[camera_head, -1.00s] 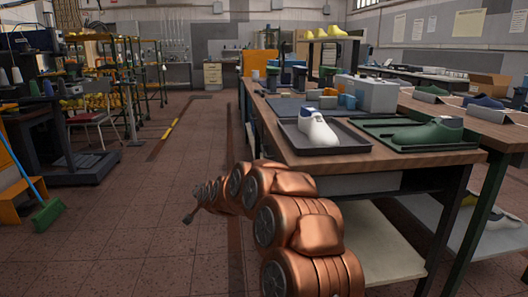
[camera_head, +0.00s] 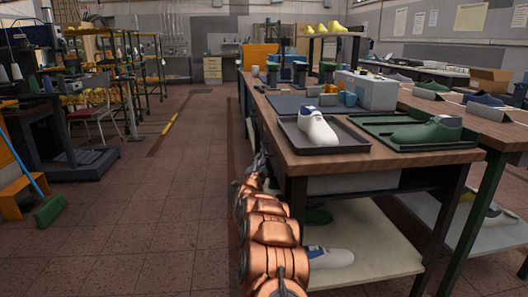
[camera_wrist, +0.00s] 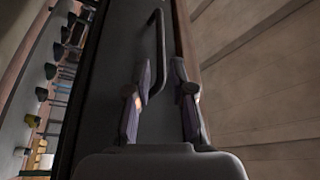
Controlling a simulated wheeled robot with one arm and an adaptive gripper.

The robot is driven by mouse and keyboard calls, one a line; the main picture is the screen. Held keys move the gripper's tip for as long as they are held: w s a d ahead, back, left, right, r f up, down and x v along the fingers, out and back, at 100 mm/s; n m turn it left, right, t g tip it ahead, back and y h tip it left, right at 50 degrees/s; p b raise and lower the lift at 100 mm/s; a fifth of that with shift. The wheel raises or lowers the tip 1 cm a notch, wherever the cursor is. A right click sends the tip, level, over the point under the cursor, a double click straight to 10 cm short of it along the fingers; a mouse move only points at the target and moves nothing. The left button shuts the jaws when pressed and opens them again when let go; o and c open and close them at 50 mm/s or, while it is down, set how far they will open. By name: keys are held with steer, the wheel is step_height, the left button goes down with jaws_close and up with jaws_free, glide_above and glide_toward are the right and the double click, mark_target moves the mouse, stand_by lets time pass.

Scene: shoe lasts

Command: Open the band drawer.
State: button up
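In the wrist view a dark drawer front (camera_wrist: 112,75) fills the middle, with a dark bar handle (camera_wrist: 160,45) on it. My gripper (camera_wrist: 162,82) is open, its two fingers apart at the handle's lower end. The handle's bent end lies close to the left finger; I cannot tell whether they touch. In the head view my gripper (camera_head: 258,163) is small and dark, beside the left side of the near workbench (camera_head: 330,164). The drawer front cannot be made out there. No label shows, so I cannot tell that this is the band drawer.
A white shoe last (camera_head: 318,130) stands in a dark tray (camera_head: 345,148), and a green last (camera_head: 428,132) lies on a green tray (camera_head: 380,128), both on the bench top. A lower shelf (camera_head: 375,240) holds more lasts. The aisle floor left of the bench is clear.

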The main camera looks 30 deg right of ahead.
mark_target(264, 150)
steer(key=x, duration=0.6)
steer(key=shift+s+d+r+b, duration=0.1)
steer(key=shift+b, duration=0.2)
steer(key=shift+w+d, duration=0.15)
steer(key=shift+w, duration=0.1)
steer(key=shift+w+d, duration=0.1)
steer(key=shift+w, duration=0.1)
steer(key=shift+c, duration=0.4)
jaws_close()
